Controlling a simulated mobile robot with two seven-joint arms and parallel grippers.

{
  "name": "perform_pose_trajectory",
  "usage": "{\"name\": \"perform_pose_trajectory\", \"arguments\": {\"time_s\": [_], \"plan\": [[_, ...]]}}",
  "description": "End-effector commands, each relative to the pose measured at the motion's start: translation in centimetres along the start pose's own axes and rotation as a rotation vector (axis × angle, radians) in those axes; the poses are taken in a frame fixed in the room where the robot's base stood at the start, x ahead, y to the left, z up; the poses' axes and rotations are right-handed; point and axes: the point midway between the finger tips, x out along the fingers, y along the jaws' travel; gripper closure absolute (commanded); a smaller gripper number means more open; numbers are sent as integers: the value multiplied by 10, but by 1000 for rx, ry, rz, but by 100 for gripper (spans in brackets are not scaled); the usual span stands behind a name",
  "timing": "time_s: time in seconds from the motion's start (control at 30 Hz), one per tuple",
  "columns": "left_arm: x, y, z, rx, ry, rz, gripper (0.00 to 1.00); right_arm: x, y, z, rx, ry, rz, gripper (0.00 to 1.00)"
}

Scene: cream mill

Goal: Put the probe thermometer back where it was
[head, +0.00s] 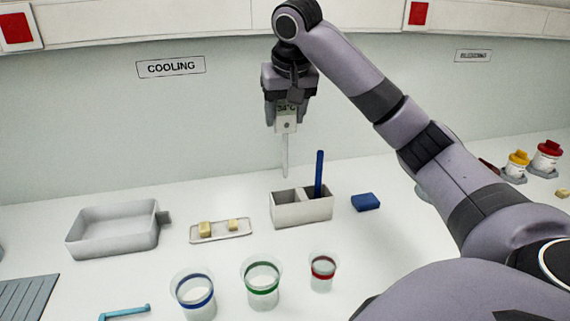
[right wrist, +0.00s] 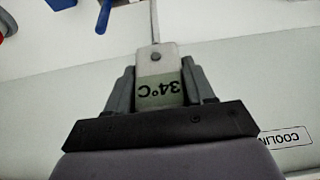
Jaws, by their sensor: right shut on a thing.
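My right gripper (head: 286,112) is shut on the probe thermometer (head: 286,127), a pale body with a display reading 34°C and a thin probe pointing straight down. It is held in the air above and slightly left of a white two-compartment holder (head: 302,212); the probe tip is apart from it. A blue stick (head: 319,172) stands in the holder's right compartment; the left one looks empty. In the right wrist view the thermometer (right wrist: 158,80) sits between the fingers of my right gripper (right wrist: 160,85). My left gripper is not in view.
A grey tray (head: 112,246) and a small plate (head: 220,238) with yellow cubes lie left of the holder. Several cups with coloured bands, including a green one (head: 262,285), stand in front. A blue block (head: 365,202) lies to the right. Jars (head: 545,158) stand far right.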

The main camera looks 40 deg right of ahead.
Motion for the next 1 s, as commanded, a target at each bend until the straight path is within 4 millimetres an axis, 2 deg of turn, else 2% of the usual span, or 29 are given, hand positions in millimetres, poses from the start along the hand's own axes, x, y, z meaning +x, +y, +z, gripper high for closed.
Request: {"name": "perform_pose_trajectory", "arguments": {"time_s": [0.4,0.57,0.8,1.0], "plan": [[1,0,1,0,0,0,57,68,1,29,0,-1,3,74],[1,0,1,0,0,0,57,79,1,34,0,-1,2,74],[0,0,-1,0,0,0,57,107,0,46,0,-1,2,74],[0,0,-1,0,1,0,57,110,0,46,1,2,0,74]]}}
